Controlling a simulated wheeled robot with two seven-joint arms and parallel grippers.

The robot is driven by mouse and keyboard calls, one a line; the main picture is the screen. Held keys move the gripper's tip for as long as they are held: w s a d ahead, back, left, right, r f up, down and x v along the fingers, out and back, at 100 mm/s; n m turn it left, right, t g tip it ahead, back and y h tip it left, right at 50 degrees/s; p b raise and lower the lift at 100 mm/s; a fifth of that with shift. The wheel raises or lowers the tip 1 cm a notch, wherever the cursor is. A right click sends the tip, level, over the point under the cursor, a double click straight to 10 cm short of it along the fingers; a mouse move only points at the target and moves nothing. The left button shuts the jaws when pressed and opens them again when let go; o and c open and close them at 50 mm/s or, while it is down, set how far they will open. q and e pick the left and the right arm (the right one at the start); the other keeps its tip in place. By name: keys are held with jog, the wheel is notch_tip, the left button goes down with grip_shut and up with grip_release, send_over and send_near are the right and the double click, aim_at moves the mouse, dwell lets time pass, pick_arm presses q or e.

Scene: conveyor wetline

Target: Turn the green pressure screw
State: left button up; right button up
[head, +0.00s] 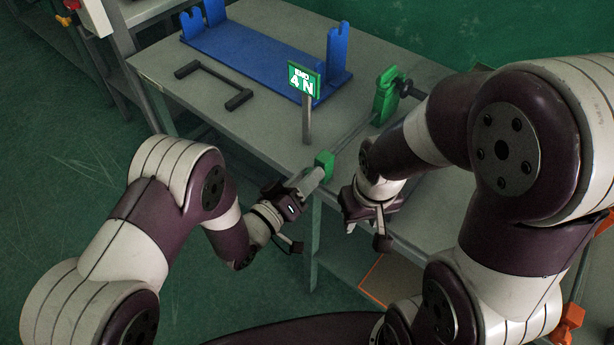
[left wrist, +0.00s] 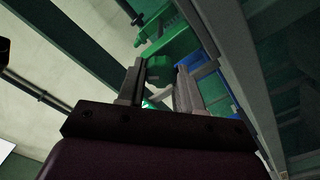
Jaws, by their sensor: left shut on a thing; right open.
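The green pressure screw's head (head: 325,160) shows at the table's front edge, with a thin grey rod running back from it toward a green block (head: 384,100). My left gripper (head: 316,176) is at this head from the front left. In the left wrist view, the dark green, faceted head (left wrist: 159,68) sits between the two fingers of my left gripper (left wrist: 160,88), which is shut on it. The fingers hide part of the head. My right gripper (head: 365,232) is open and empty, pointing down in front of the table edge, right of the left gripper.
A green sign (head: 304,80) reading "4 N" stands on a grey post just behind the screw head. A blue fixture (head: 250,55) and a black handle (head: 213,85) lie further back on the grey table (head: 270,125). A black knob (head: 405,88) sits beside the green block.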

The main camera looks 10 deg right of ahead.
pick_arm(q)
jog(key=shift+f+n+p, duration=0.15)
jog(key=shift+n+p, duration=0.2)
jog(key=shift+n, duration=3.25)
jog(key=o, duration=1)
jog(key=shift+o, duration=0.2)
jog(key=v, duration=1.2)
jog(key=shift+s+a+b, duration=0.25)
jog(key=shift+a+b, duration=0.05)
jog(key=shift+b, duration=0.15)
